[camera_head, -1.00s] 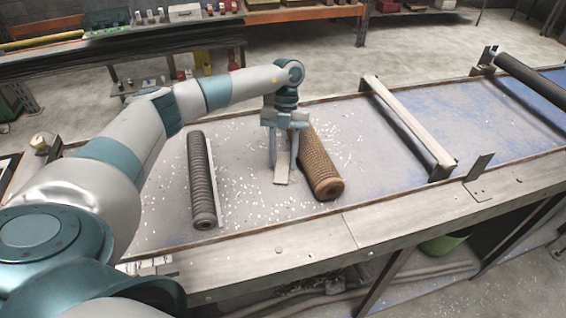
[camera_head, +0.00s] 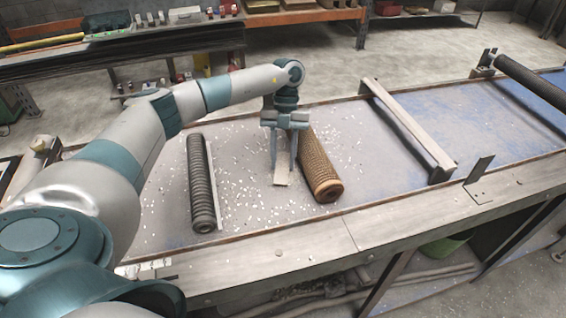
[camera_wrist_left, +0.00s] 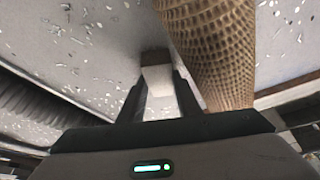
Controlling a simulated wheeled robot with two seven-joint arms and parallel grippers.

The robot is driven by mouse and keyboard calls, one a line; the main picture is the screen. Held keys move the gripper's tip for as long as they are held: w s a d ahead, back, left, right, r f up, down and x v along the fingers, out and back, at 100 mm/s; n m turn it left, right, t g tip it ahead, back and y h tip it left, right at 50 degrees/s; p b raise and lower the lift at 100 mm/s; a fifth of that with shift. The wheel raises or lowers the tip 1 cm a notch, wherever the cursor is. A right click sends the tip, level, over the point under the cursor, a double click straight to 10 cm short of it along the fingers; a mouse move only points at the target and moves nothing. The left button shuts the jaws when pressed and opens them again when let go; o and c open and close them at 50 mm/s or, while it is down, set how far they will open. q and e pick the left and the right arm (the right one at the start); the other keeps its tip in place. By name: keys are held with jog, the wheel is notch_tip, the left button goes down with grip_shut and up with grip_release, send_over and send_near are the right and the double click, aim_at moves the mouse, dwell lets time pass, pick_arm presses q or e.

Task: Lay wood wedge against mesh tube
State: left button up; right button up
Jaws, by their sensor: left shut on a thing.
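The mesh tube (camera_head: 320,170) is a brown, textured cylinder lying on the worktable. It fills the upper right of the left wrist view (camera_wrist_left: 212,45). The wood wedge (camera_head: 282,170) is a small pale block just left of the tube, and it also shows between the fingers in the left wrist view (camera_wrist_left: 158,80). My left gripper (camera_head: 282,160) points down and is shut on the wedge, close beside the tube. Whether wedge and tube touch is unclear. My right gripper is not in view.
A dark ribbed roller (camera_head: 201,185) lies on the table to the left, beside a pale strip. A raised crossbar (camera_head: 408,125) stands to the right. White chips litter the table (camera_head: 250,215), whose front rim (camera_head: 300,250) is metal.

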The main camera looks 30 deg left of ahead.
aim_at(283, 162)
pick_arm(q)
notch_tip(283, 162, up, 8)
jog(key=b, duration=0.3)
jog(key=shift+r, duration=0.7)
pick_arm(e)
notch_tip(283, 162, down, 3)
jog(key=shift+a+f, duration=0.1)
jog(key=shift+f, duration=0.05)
